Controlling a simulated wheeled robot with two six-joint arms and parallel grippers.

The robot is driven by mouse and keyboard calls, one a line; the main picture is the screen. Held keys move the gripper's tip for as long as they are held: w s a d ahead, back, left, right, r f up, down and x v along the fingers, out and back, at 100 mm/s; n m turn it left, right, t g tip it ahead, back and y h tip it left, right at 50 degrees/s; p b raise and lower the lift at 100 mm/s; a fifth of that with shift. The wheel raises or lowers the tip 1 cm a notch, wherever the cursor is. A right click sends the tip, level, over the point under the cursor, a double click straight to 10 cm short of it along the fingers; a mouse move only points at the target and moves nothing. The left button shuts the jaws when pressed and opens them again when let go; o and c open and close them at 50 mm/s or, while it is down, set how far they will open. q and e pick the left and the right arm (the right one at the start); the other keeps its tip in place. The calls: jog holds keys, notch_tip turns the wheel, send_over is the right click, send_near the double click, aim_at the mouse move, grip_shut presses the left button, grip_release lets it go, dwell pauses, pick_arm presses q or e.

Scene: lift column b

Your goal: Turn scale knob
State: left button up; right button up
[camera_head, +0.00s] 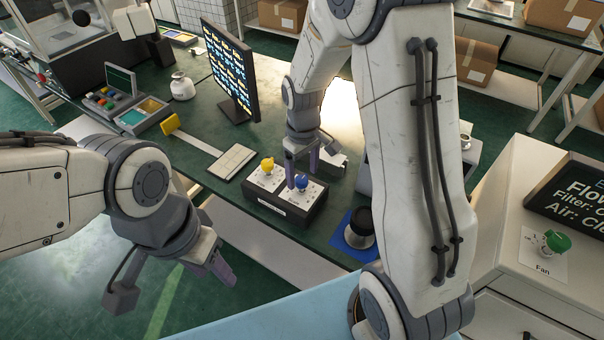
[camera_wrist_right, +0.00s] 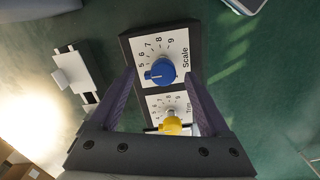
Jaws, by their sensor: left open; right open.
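The blue scale knob (camera_head: 301,181) sits on a dark control box (camera_head: 270,208) on the green bench. In the right wrist view the blue knob (camera_wrist_right: 160,71) stands on a white dial plate marked "Scale", with its white pointer mark toward the left, near the low numbers. The yellow trim knob (camera_head: 267,164) is beside it on the same box, and it shows in the right wrist view (camera_wrist_right: 171,125). My right gripper (camera_head: 301,165) is open above the box, its fingers either side of the blue knob and apart from it in the wrist view. My left gripper (camera_head: 222,272) is open and empty, away from the box.
A monitor (camera_head: 231,70) stands behind the box. A black-topped object on a blue mat (camera_head: 357,232) is right of the box. A white cabinet with a green fan knob (camera_head: 555,241) is at the far right.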

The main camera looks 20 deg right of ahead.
jog(key=shift+f, duration=0.4)
grip_shut()
jog(key=shift+m, duration=0.3)
jog(key=shift+s+r+m+p, duration=0.1)
jog(key=shift+m+p, duration=0.4)
jog(key=shift+m, duration=0.3)
jog(key=shift+s+m+p, duration=0.1)
jog(key=shift+m+p, duration=0.5)
jog(key=shift+m, duration=1.2)
